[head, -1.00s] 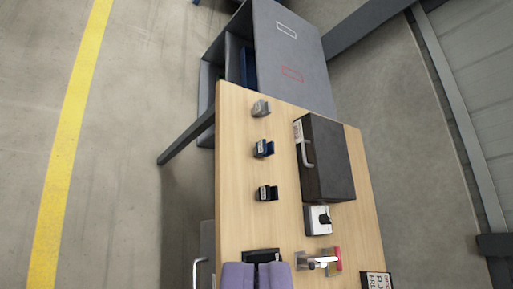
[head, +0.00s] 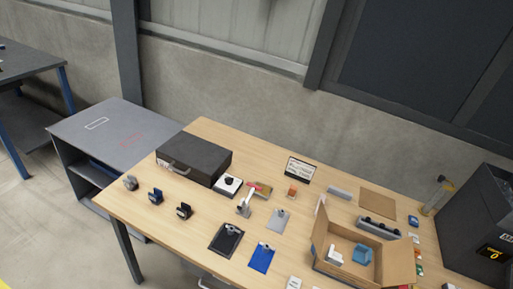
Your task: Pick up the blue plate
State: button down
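The blue plate (head: 262,258) lies flat near the front edge of the wooden table (head: 165,222), with a small light-coloured part at its upper end. To its left lies a black plate (head: 224,243) of similar shape, and above it a grey plate (head: 277,224). My gripper is not in the picture now, so its opening and its distance to the blue plate are not shown.
An open cardboard box (head: 344,246) with a white and a blue item inside stands right of the blue plate. A dark case (head: 196,157), a white switch box (head: 228,186) and several small clamps are on the left. A dark machine (head: 475,225) stands far right.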

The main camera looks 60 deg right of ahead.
aim_at(261, 259)
jog(key=k+j+z, duration=0.1)
jog(key=z, duration=0.25)
jog(key=k+j+z, duration=0.1)
jog(key=z, duration=0.2)
jog(key=k+z, duration=0.2)
jog(key=z, duration=0.15)
jog(key=k+z, duration=0.35)
jog(key=k, duration=1)
jog(key=i+j, duration=0.1)
jog(key=i, duration=0.4)
jog(key=i+j+z, duration=0.15)
jog(key=i, duration=0.4)
jog(key=i+j, duration=0.1)
jog(key=i, duration=0.4)
jog(key=i+j+z, duration=0.1)
jog(key=i, duration=0.4)
jog(key=i+j+z, duration=0.1)
jog(key=i+j, duration=0.15)
jog(key=i, duration=0.25)
jog(key=i+j, duration=0.2)
jog(key=i, duration=0.3)
jog(key=z, duration=0.05)
